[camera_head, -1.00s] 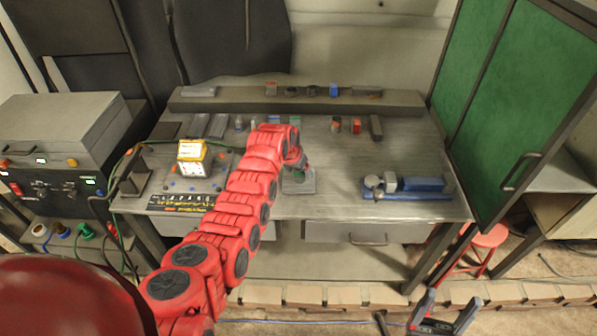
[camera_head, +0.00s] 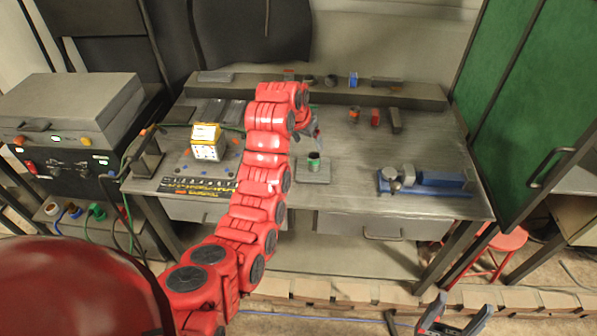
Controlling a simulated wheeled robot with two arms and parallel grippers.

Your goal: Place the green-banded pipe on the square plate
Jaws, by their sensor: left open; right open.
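The green-banded pipe (camera_head: 314,160) is a short dark cylinder with a green band. It stands upright on the square plate (camera_head: 313,176), a flat grey plate on the workbench, near the plate's middle. My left gripper (camera_head: 316,132) is open and empty just above and behind the pipe, apart from it. Its fingers are small and partly hidden by my red arm. My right gripper (camera_head: 456,318) is open and empty at the lower right edge, in front of the bench and far from the pipe.
A blue vise (camera_head: 440,181) lies on the bench's right side. A yellow-framed box (camera_head: 206,142) sits at the left. Small parts, including a red one (camera_head: 375,117), stand near the back ledge (camera_head: 420,95). The bench between plate and vise is clear.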

